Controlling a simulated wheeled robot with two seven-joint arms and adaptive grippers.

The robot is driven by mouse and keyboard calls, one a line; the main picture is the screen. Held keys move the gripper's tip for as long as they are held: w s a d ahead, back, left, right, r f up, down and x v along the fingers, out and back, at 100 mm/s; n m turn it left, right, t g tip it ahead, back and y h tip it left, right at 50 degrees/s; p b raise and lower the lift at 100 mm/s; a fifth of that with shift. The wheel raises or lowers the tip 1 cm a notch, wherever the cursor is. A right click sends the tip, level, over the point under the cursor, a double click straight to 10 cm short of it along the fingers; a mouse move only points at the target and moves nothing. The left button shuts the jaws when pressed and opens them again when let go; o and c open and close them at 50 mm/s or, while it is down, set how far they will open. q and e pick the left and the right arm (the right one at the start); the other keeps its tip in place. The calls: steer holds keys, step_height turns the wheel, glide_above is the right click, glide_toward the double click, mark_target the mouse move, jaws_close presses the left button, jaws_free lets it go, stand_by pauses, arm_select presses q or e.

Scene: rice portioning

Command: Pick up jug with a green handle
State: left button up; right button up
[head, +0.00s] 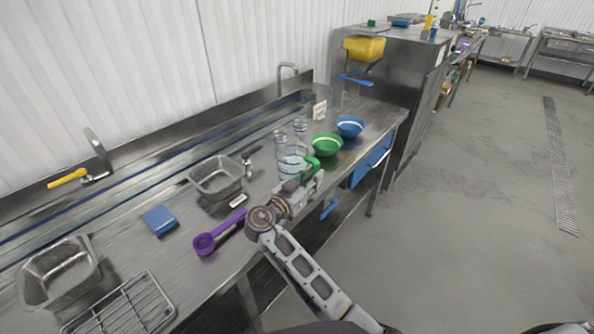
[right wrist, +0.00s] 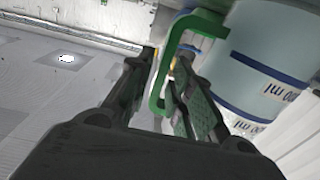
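The clear jug (head: 290,160) with a green handle (head: 313,164) stands on the steel counter, its handle toward the counter's front edge. My right gripper (head: 309,181) is at the handle side of the jug. In the right wrist view the jug's clear body with blue bands (right wrist: 262,65) is at the right. The green handle (right wrist: 161,88) passes between the two fingers of my right gripper (right wrist: 165,70). The fingers stand apart, with a visible gap beside the handle, so the gripper looks open around it. My left gripper is not in view.
A green bowl (head: 327,146) and a blue bowl (head: 350,127) stand behind the jug to the right. Small glasses (head: 300,126) are behind it. A purple scoop (head: 207,242), a steel pan (head: 216,177) and a blue block (head: 160,220) lie to the left. The floor at right is clear.

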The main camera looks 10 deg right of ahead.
jaws_close()
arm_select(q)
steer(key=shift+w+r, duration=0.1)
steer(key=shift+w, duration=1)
arm_select(e)
steer(key=shift+r, duration=0.1)
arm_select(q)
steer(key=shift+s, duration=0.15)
